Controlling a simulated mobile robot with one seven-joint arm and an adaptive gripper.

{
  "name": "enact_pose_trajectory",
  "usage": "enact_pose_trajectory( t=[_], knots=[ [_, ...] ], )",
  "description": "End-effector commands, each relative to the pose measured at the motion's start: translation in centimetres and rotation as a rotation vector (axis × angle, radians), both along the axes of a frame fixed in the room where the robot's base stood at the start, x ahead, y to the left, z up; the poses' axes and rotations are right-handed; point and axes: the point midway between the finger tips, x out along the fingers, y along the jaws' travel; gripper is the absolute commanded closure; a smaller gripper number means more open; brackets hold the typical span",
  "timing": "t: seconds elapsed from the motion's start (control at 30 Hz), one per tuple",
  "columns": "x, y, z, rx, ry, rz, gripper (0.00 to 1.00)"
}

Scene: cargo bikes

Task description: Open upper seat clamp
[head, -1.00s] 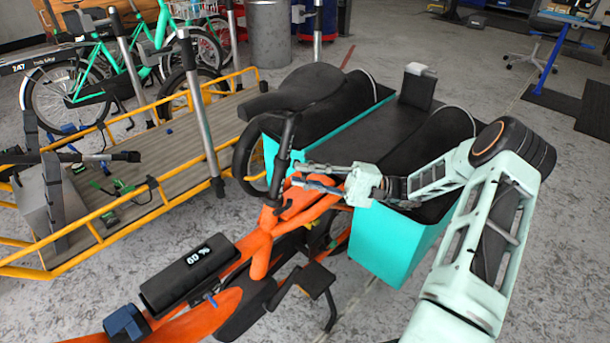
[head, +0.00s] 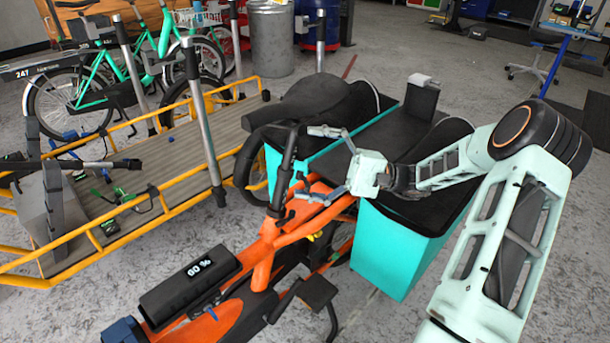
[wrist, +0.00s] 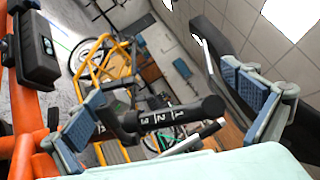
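The orange bike has a black upright seat post (head: 287,160) under a dark saddle (head: 308,98). In the wrist view the post (wrist: 165,116) lies sideways, with white numbers on it. A dark collar-like piece (wrist: 126,121) shows at its left part; I cannot tell clearly whether it is the upper seat clamp or its lever. My gripper (head: 310,164) is open, just right of the post, one finger higher and one lower. In the wrist view its fingers (wrist: 165,105) spread to either side of the post, with nothing held. Contact is not clear.
A teal cargo box (head: 398,247) with black covers stands behind and right of the post, beneath my arm. A yellow-railed cargo bed (head: 190,165) lies to the left. The orange frame (head: 263,255) and a black battery (head: 188,287) are in front. Open floor is at the right.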

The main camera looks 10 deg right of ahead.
Motion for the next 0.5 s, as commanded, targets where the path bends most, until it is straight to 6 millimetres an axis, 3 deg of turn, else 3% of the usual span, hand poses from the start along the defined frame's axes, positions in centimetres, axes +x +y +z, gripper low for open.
enact_pose_trajectory(
  t=[0.03, 0.17, 0.37, 0.4, 0.5],
  knots=[
    [0.1, -0.7, 3.2, 0.037, -0.032, -0.001, 0.19],
    [0.1, -0.8, 3.8, 0.037, -0.034, -0.002, 0.19],
    [0.1, -0.8, 3.9, 0.038, -0.034, -0.003, 0.19],
    [0.4, -0.1, 1.2, -0.019, 0.01, -0.01, 0.19],
    [0.4, -0.2, 1.2, -0.02, 0.009, -0.012, 0.19]
  ],
)
